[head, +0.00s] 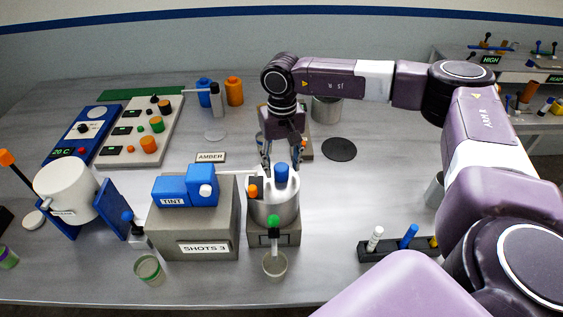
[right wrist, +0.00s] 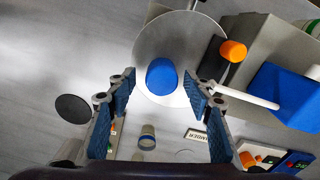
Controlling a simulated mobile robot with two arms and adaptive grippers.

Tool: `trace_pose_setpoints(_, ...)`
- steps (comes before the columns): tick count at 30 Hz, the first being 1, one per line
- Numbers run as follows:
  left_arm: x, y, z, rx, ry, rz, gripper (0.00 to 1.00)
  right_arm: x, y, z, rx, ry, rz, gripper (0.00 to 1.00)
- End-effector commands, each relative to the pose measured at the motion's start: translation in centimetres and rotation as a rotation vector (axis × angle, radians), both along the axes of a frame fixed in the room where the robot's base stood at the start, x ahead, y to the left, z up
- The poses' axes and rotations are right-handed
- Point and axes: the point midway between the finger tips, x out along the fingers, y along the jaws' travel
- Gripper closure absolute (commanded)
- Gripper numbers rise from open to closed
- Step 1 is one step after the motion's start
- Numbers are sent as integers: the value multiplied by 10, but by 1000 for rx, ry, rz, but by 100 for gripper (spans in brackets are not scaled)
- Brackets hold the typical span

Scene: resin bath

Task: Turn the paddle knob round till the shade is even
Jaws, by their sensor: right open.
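The blue paddle knob (head: 281,173) stands upright on the pale lid of a metal pot (head: 273,212), which sits on a grey stand. It also shows in the right wrist view (right wrist: 161,75), centred on the round lid. My right gripper (head: 281,163) is open and empty, pointing down just behind the knob. In the right wrist view its fingertips (right wrist: 160,84) lie left and right of the knob with a gap on each side. The lid hides most of the pot's contents, so I cannot tell the shade. My left gripper is out of view.
An orange knob (head: 253,191) on a black block sits at the lid's left edge. A blue TINT unit (head: 172,191) on the SHOTS 3 block reaches a white tube toward the pot. A green-handled tap (head: 273,222) is in front, above a small cup (head: 275,264).

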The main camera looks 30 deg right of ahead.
Motion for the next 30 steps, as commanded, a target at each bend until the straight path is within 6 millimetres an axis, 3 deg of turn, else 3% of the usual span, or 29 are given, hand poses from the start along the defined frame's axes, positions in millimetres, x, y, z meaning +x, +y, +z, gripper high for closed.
trace_pose_setpoints(12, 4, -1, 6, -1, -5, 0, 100, 0, 1, -14, 1, -1, 0, 53)
trace_pose_setpoints(24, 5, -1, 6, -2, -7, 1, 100, 0, 1, -13, 2, -2, 0, 95)
trace_pose_setpoints(30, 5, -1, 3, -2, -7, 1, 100, 0, 1, -14, 1, -3, -13, 95)
